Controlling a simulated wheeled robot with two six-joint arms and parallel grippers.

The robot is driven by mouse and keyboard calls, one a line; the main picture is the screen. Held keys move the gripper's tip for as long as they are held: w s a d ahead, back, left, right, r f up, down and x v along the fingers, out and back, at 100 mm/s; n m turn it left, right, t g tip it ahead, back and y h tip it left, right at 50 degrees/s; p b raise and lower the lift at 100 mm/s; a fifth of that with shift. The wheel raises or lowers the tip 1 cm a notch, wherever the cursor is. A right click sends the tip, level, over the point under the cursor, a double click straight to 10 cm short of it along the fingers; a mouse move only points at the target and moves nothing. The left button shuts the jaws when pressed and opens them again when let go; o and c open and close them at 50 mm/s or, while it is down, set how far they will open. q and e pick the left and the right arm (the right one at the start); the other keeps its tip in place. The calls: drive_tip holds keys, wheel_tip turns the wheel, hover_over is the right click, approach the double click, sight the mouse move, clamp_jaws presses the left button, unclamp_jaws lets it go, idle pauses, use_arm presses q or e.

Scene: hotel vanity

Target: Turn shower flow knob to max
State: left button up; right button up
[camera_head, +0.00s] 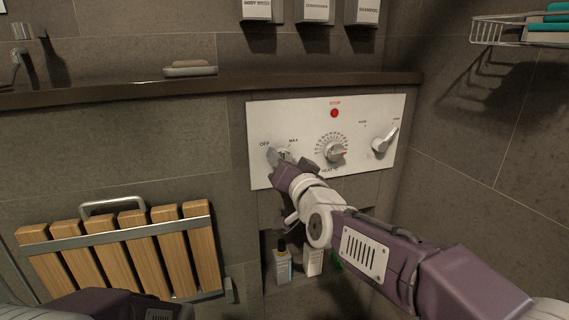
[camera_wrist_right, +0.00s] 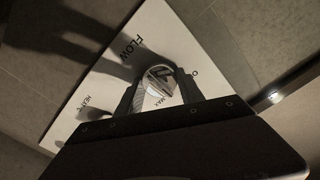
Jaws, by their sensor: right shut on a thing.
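The white control panel (camera_head: 355,105) is on the tiled wall, with OFF and MAX printed near the flow knob at its left. The metal flow knob (camera_wrist_right: 160,82) sits between the two dark fingers of my right gripper (camera_wrist_right: 157,92), one finger on each side. FLOW and MAX are readable beside it. In the head view my right gripper (camera_head: 283,160) covers most of the knob, and I cannot tell exactly where the knob points. The right gripper is shut on it. My left gripper is out of view; only part of the left arm shows at the bottom left.
The heat knob (camera_head: 335,151) with its dial is close to the right of my gripper, and a lever knob (camera_head: 385,140) is farther right. A red stop button (camera_head: 334,113) is above. A ledge (camera_head: 110,92) runs overhead. A slatted wooden seat (camera_head: 125,250) is lower left; bottles (camera_head: 283,265) stand in a niche below.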

drive_tip(key=m+b, duration=0.2)
drive_tip(key=m, duration=0.3)
drive_tip(key=shift+a, duration=0.1)
drive_tip(key=m+b, duration=0.1)
drive_tip(key=m, duration=0.3)
drive_tip(key=shift+r+b, duration=0.15)
drive_tip(key=shift+b, duration=0.15)
drive_tip(key=shift+r, duration=0.1)
drive_tip(key=shift+r+m, duration=0.1)
drive_tip(key=shift+m, duration=0.3)
drive_tip(key=o, duration=1.2)
drive_tip(key=shift+c, duration=0.2)
drive_tip(key=shift+o, duration=1.1)
drive_tip(key=shift+s+a, duration=0.1)
drive_tip(key=shift+a, duration=0.15)
drive_tip(key=shift+d, duration=0.1)
